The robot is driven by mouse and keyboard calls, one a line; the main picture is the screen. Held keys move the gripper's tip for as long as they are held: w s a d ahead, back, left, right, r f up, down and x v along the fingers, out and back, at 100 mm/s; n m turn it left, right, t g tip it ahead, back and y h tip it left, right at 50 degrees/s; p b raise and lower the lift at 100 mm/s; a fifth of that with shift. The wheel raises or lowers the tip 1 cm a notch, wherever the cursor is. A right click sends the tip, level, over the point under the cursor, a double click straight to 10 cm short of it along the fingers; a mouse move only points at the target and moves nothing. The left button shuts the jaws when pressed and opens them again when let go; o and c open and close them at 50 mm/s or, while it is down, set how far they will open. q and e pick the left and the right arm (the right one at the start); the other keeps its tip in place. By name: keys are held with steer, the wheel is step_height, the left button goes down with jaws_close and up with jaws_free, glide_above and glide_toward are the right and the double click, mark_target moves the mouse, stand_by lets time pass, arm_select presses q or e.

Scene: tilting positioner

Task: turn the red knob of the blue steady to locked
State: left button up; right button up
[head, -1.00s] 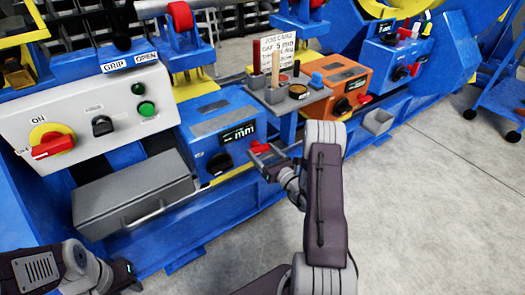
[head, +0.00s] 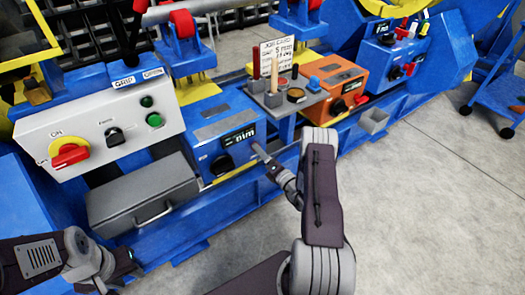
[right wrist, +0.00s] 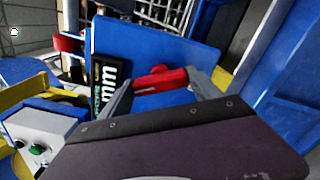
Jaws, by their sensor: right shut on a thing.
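The blue steady (head: 215,125) is a blue box on the blue machine bed, with a display and a black knob (head: 222,166) on its front. Its red knob (right wrist: 160,78) shows in the right wrist view as a red bar on the blue face, beside the display (right wrist: 108,88). My right gripper (right wrist: 163,88) has one finger at each end of the bar and is shut on it. In the head view my right gripper (head: 260,152) hides the red knob. My left gripper (head: 132,272) is low at the left, away from the steady; its jaws are unclear.
An orange box (head: 340,88) and another blue box (head: 388,58) stand further along the bed. A grey tray (head: 290,98) holds tools and a card. A white control panel (head: 95,130) and a grey case (head: 140,195) are at the left.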

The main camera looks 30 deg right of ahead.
steer(key=shift+f+m+p, duration=0.1)
steer(key=shift+m+p, duration=0.95)
steer(key=shift+m, duration=1.75)
steer(key=o, duration=1.4)
steer(key=shift+s, duration=0.15)
